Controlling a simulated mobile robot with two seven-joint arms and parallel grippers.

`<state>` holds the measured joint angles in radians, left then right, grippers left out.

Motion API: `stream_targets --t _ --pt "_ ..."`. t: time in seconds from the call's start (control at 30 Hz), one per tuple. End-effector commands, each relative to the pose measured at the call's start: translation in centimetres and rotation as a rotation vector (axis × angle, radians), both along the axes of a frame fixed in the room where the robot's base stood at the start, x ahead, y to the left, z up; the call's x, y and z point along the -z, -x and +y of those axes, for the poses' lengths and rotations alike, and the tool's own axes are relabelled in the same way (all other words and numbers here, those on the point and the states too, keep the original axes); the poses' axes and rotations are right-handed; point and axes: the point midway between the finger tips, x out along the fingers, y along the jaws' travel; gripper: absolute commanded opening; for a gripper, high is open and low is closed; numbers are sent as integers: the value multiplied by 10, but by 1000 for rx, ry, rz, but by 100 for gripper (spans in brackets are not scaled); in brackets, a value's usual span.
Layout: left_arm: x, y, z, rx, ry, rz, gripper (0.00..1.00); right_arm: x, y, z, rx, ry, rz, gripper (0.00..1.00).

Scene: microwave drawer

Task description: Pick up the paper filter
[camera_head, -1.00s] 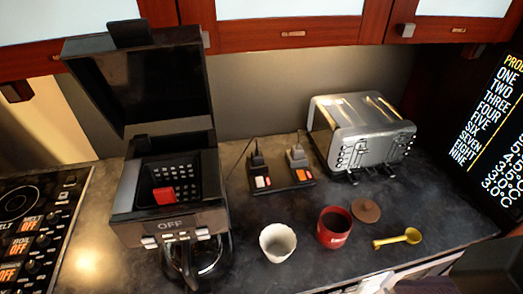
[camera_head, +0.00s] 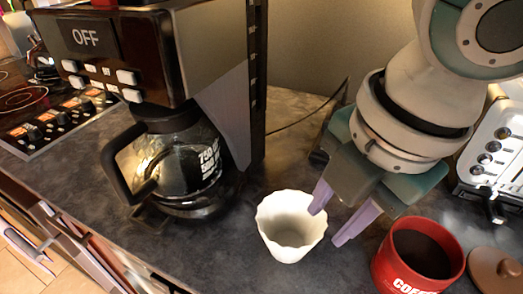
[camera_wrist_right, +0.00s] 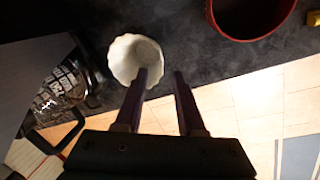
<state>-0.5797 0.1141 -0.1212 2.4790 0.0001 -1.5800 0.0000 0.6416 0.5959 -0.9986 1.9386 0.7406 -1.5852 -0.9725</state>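The white paper filter (camera_head: 289,245) stands upright on the dark counter, between the coffee maker and a red coffee mug. It also shows in the right wrist view (camera_wrist_right: 124,58). My right gripper (camera_head: 328,222) is open, with its purple fingers pointing down. One fingertip overlaps the filter's right rim in the head view, and the other is to the right of it. In the wrist view the gripper (camera_wrist_right: 164,77) has one finger over the filter's edge and the other outside it. I cannot tell whether the finger touches the filter. My left gripper is not in view.
The coffee maker (camera_head: 225,40) with its glass carafe (camera_head: 190,170) stands left of the filter. The red mug (camera_head: 385,270) is close on the right, with a brown lid (camera_head: 495,270) beside it. A toaster (camera_head: 500,150) stands at the right edge. The counter's front edge is near.

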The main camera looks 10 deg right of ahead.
Motion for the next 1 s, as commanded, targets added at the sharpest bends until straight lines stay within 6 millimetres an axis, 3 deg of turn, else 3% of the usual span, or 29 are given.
stream_targets --t 0.6,0.87,1.0 --pt "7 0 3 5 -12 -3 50 77 -15 7 2 -1 -1 38" --pt "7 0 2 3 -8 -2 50 80 -16 8 1 -1 -3 38" --pt "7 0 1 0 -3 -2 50 80 -16 7 1 -1 -3 25"
